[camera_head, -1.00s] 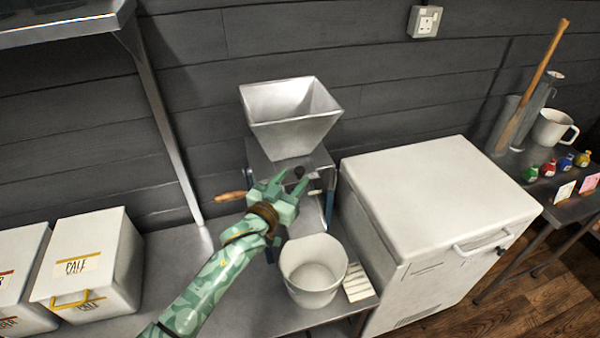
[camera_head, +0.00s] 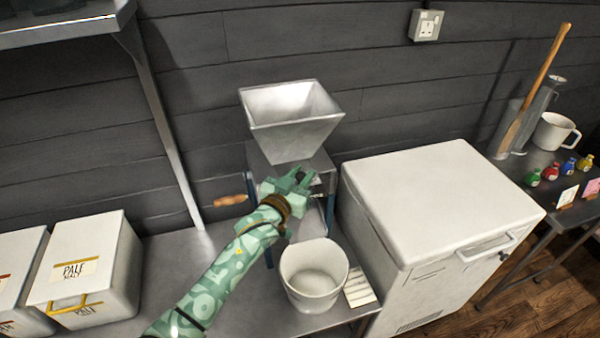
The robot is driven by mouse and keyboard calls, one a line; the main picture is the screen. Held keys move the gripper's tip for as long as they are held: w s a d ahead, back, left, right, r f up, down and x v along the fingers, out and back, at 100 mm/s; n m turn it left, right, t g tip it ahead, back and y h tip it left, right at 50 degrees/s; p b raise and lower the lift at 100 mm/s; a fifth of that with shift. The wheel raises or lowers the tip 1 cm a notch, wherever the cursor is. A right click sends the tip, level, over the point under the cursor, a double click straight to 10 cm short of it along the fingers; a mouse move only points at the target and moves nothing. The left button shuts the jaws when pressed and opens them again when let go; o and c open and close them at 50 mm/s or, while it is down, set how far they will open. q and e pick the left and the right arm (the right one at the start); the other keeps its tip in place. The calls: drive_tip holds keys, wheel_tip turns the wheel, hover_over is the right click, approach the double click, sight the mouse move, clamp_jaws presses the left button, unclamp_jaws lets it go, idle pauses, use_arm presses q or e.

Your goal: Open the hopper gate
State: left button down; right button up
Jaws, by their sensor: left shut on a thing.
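The metal hopper (camera_head: 292,128) sits on top of the mill (camera_head: 318,162), at the back of the steel bench. My left gripper (camera_head: 302,178) is at the mill's front, just below the hopper. It is shut on the small gate knob, which its fingers now hide. The gate itself is mostly hidden, so I cannot tell how far it is open. The mill's wooden crank handle (camera_head: 230,200) sticks out to the left of my gripper. My right gripper is not in view.
A white bucket (camera_head: 314,302) stands in front of the mill, close below my arm. A white chest (camera_head: 420,190) is to the right. A pale malt bin (camera_head: 85,262) stands at the left. A slanted shelf bracket (camera_head: 165,120) rises behind.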

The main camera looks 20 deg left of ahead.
use_arm(q)
drive_tip(key=s+d, duration=0.1)
drive_tip(key=s+d+p, duration=0.1)
drive_tip(key=s, duration=0.1)
drive_tip(key=c, duration=1.3)
unclamp_jaws()
drive_tip(key=shift+o, duration=0.2)
drive_tip(key=s+a+p, duration=0.3)
drive_tip(key=s, duration=1.3)
